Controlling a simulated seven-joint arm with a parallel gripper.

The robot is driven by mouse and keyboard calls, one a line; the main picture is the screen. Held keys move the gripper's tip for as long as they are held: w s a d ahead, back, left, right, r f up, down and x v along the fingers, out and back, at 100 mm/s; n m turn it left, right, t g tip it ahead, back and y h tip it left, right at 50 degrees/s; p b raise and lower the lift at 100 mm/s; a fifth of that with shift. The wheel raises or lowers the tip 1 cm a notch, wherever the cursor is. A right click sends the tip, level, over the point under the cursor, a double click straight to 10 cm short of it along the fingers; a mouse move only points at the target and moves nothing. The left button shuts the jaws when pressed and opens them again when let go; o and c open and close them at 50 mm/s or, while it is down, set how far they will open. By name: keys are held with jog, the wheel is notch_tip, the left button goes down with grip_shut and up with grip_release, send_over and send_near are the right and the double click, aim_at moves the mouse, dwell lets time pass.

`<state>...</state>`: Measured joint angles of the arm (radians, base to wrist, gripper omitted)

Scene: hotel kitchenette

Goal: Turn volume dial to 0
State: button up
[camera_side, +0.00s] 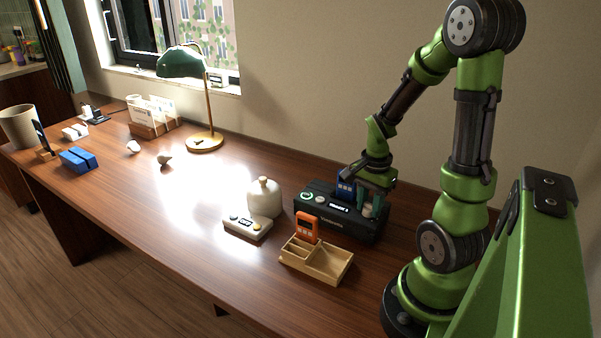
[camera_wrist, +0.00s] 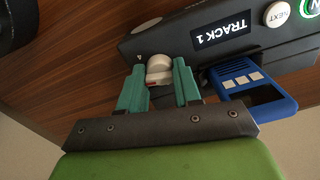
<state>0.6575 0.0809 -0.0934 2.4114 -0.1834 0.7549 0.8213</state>
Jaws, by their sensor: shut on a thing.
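The black music player (camera_side: 318,225) stands on the desk below my arm, with a lit display and buttons on its top. In the wrist view its body (camera_wrist: 185,35) carries a "TRACK 1" display (camera_wrist: 224,33). The volume dial (camera_wrist: 159,66) is a pale round knob near one end, with a small reddish mark on it. A small pointer mark sits on the casing beside it. My gripper (camera_wrist: 159,80) has its two teal fingers on either side of the dial, shut on it. In the side view my gripper (camera_side: 370,203) is over the player's right end, and the dial cannot be made out.
A blue device (camera_wrist: 255,88) stands close beside the player. A green lamp (camera_side: 185,62) stands further back.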

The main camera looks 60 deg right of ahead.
aim_at(370, 204)
jog(key=n, duration=0.4)
jog(key=shift+n, duration=0.4)
jog(key=n, duration=1)
jog(key=shift+n, duration=2.7)
jog(key=o, duration=1.1)
jog(key=shift+c, duration=0.2)
notch_tip(370, 204, up, 17)
